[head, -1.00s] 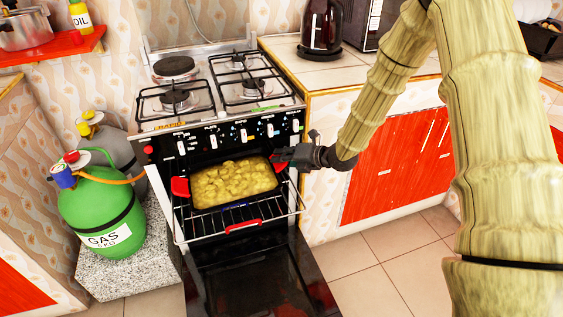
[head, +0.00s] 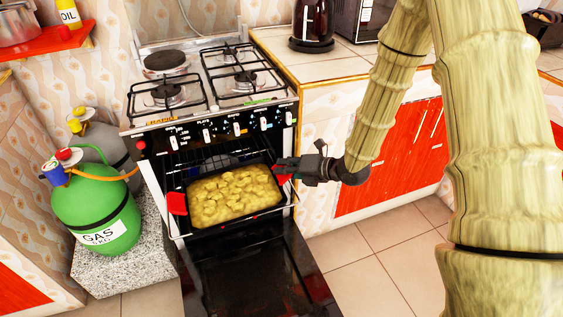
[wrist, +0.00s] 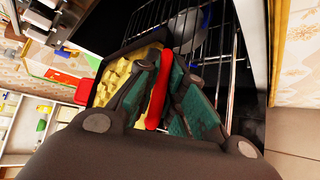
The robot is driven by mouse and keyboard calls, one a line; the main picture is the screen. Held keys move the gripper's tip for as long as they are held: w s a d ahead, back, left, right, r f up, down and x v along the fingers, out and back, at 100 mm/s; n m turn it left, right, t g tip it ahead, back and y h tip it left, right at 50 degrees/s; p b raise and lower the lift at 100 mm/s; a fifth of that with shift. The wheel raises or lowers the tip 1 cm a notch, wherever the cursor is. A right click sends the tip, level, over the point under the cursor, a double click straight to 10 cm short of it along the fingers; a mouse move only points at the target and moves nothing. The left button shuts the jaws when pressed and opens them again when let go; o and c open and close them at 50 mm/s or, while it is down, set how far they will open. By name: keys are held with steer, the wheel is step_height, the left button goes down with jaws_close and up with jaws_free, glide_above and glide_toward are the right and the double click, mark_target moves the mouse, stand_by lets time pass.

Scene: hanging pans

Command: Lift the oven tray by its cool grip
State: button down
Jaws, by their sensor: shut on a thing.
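The oven tray (head: 250,221) is dark, full of yellow chunks, and sits at the mouth of the open oven. It looks roughly level; its gap above the rack cannot be judged. It has a red grip on each side: the left one (head: 177,204) is free, and the right one (head: 283,178) is in my gripper (head: 289,170). In the wrist view my green-padded fingers (wrist: 168,98) close on the right red grip (wrist: 158,88). The free grip (wrist: 87,92) shows beyond the chunks (wrist: 118,76).
The oven door (head: 250,272) hangs open below the tray. The wire rack (wrist: 213,45) and a bluish round thing (wrist: 188,27) show inside the oven. A green gas bottle (head: 95,208) stands left of the stove. Red cabinets (head: 385,160) are at right, with clear floor before them.

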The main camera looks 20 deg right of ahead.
steer(key=s, duration=1)
steer(key=shift+s+d, duration=0.15)
steer(key=shift+s, duration=0.05)
stand_by(0.3)
steer(key=shift+r, duration=0.1)
